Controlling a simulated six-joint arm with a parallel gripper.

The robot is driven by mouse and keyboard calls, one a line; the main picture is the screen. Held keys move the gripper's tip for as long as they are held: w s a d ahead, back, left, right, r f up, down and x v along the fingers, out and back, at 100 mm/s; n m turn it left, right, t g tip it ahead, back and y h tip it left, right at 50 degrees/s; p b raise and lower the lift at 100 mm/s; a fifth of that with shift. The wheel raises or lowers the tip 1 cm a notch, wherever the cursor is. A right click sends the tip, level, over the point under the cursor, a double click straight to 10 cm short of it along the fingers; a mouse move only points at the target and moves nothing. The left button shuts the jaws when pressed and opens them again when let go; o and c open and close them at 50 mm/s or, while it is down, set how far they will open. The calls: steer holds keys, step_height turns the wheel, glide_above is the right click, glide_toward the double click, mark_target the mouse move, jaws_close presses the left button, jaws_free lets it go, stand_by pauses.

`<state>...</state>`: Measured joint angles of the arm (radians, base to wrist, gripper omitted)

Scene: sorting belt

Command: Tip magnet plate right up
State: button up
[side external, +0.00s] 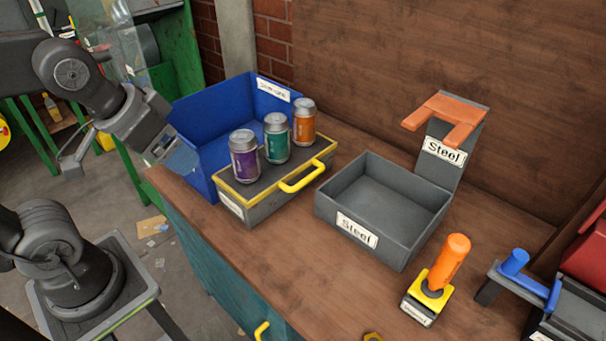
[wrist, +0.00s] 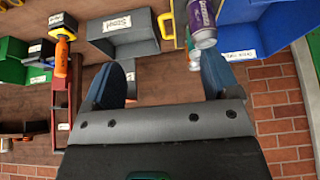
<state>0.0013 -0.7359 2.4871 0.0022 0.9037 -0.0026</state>
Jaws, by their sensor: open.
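A grey block with a yellow-edged top plate and a yellow handle (side external: 302,178) is the likeliest magnet plate; its small label is unreadable. It lies level on the bench, and three cans stand upright on it: purple (side external: 244,155), teal (side external: 277,138) and orange (side external: 304,121). In the wrist view the yellow handle (wrist: 165,26) and the purple can (wrist: 201,20) show beyond the fingers. My gripper (side external: 180,157) is at the left, by the blue bin's outer side and apart from the plate. In the wrist view my gripper (wrist: 162,82) is open and empty, its blue fingers wide apart.
A blue bin (side external: 197,110) stands behind the block. A grey Steel tray (side external: 345,205) is empty, with an orange fork-shaped piece (side external: 446,117) on a Steel stand behind it. An orange-handled tool (side external: 450,262) stands on a yellow base in front. Bare bench lies between.

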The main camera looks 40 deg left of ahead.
steer(key=shift+g, duration=0.9)
steer(key=w, duration=0.3)
steer(key=w+r, duration=0.1)
steer(key=w, duration=0.2)
steer(key=w+r, duration=0.1)
steer(key=w, duration=0.2)
steer(key=shift+d+r, duration=0.15)
steer(key=shift+d, duration=0.1)
steer(key=c, duration=0.6)
steer(key=shift+g+y, duration=0.4)
steer(key=shift+g, duration=0.2)
steer(key=w, duration=0.6)
steer(key=shift+d+f, duration=0.4)
steer(key=shift+c, duration=0.6)
steer(key=g+y, duration=0.1)
steer(key=g, duration=0.2)
glide_above(308, 177)
steer(key=d, duration=0.3)
step_height(308, 177, down, 12)
steer(key=a+f, duration=0.1)
steer(key=f, duration=0.3)
steer(key=a+f, duration=0.1)
steer(key=f, duration=0.3)
steer(key=a+f, duration=0.1)
steer(key=f, duration=0.3)
steer(key=shift+f, duration=0.35)
steer(key=shift+d, duration=0.1)
jaws_close()
